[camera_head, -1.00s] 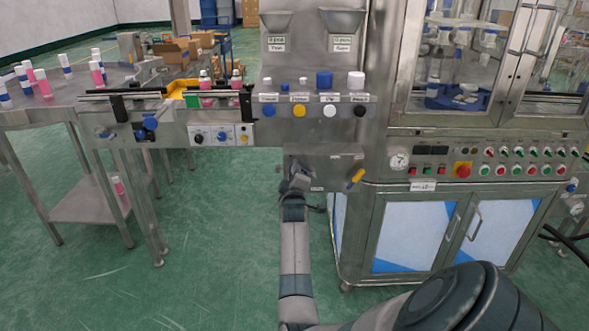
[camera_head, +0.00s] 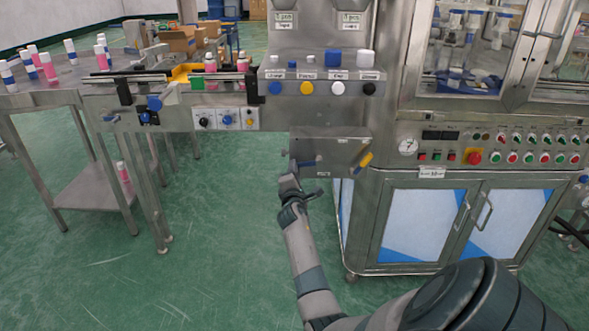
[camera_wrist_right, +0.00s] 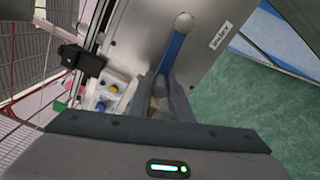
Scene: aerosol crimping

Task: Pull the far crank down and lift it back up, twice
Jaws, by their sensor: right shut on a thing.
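The far crank is a blue lever (camera_wrist_right: 173,52) with a round silver pivot (camera_wrist_right: 184,22), on a steel plate in the right wrist view. My right gripper (camera_wrist_right: 163,92) is shut on the lower end of this lever, which slants down from the pivot. In the head view a bit of the blue lever (camera_head: 305,163) shows at the left of the steel crank box (camera_head: 330,148). My right gripper (camera_head: 289,184) is below and left of it there. The fingers hide the held end. My left gripper is not in view.
A second crank with a yellow handle (camera_head: 366,160) sits on the box's right side. A machine cabinet (camera_head: 420,240) stands to the right, a conveyor with control knobs (camera_head: 228,120) to the left. Green floor below is clear.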

